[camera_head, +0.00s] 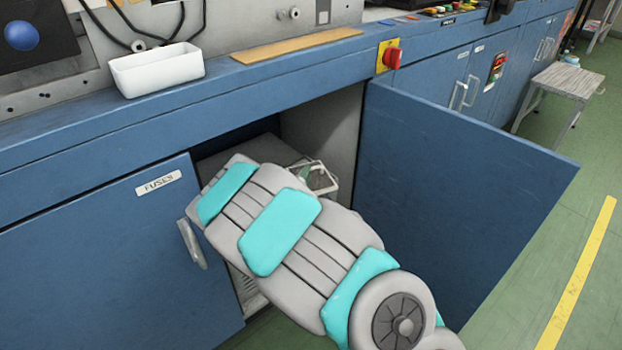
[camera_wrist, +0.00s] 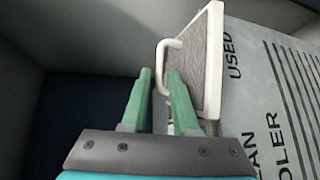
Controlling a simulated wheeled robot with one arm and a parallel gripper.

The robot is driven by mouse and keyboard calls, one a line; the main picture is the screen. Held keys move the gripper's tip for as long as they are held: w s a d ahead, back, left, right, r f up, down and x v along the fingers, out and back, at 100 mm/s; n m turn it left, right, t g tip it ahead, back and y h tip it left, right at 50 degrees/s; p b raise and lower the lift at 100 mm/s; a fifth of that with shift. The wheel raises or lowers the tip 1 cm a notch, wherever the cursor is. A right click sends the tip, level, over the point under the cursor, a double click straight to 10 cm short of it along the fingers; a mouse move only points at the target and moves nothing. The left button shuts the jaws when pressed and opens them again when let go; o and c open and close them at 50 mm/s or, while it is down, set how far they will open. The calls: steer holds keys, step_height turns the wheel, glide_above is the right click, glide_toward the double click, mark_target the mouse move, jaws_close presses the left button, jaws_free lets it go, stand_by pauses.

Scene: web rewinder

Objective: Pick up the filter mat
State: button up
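The filter mat (camera_wrist: 207,60) is a grey mesh panel in a white frame with a white loop handle (camera_wrist: 161,66). It stands tilted inside the open cabinet. In the head view, part of its pale frame (camera_head: 323,184) shows beyond my arm. My gripper (camera_wrist: 159,72) has two green fingers, which are apart, with the handle's outer bar in the picture between their tips. I cannot tell whether either finger touches the handle. The right finger overlaps the lower left of the mat in the wrist view. In the head view my arm hides most of the gripper.
A grey slotted unit (camera_wrist: 262,75) with partly visible lettering, including "USED", lies beside the mat. The open blue door (camera_head: 460,190) is right of my arm, and the closed "FUSES" door (camera_head: 110,260) is left. A white bin (camera_head: 157,70) sits on the ledge above.

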steer(key=x, duration=0.4)
steer(key=shift+w, duration=0.15)
jaws_close()
steer(key=shift+f, duration=0.1)
